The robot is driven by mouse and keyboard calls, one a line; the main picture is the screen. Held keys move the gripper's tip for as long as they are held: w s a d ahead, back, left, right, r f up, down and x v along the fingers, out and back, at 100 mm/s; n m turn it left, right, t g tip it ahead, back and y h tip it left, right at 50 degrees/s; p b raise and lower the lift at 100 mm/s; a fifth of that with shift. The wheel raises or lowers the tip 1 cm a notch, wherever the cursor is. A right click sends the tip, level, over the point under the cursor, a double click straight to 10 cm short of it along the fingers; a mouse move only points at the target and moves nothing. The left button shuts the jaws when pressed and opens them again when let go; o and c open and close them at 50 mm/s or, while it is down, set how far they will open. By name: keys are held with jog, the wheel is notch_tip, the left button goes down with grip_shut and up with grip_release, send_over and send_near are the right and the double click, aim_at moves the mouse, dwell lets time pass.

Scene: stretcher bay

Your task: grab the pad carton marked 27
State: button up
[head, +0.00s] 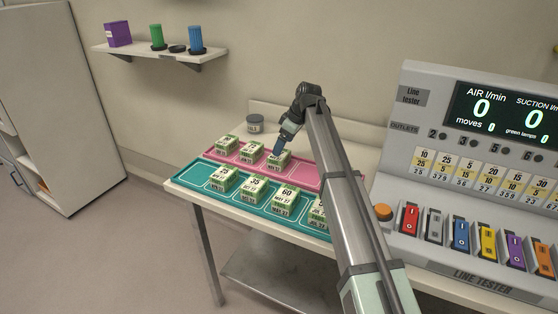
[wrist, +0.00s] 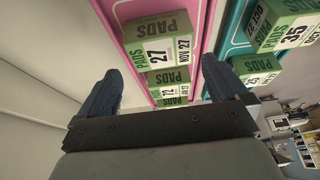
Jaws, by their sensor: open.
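The pad carton marked 27 (wrist: 160,48) is a green and white box in the pink tray (wrist: 212,12); its label also reads NOV 27. In the wrist view it lies ahead, framed between the two dark fingers of my gripper (wrist: 162,78). In the head view my gripper (head: 279,147) points down just above the rightmost visible pink-tray carton (head: 277,161), partly covering it. Its number is too small to read there. The jaws are open and hold nothing. I cannot tell the exact gap to the carton.
Another carton, marked 72 (wrist: 168,82), stands close beyond the 27 one. The line tester (head: 418,130) is at the right.

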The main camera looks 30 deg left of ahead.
aim_at(279, 159)
jog(key=shift+d+x, duration=0.2)
jog(key=shift+x, duration=3)
jog(key=shift+s, duration=0.15)
jog(key=c, duration=0.8)
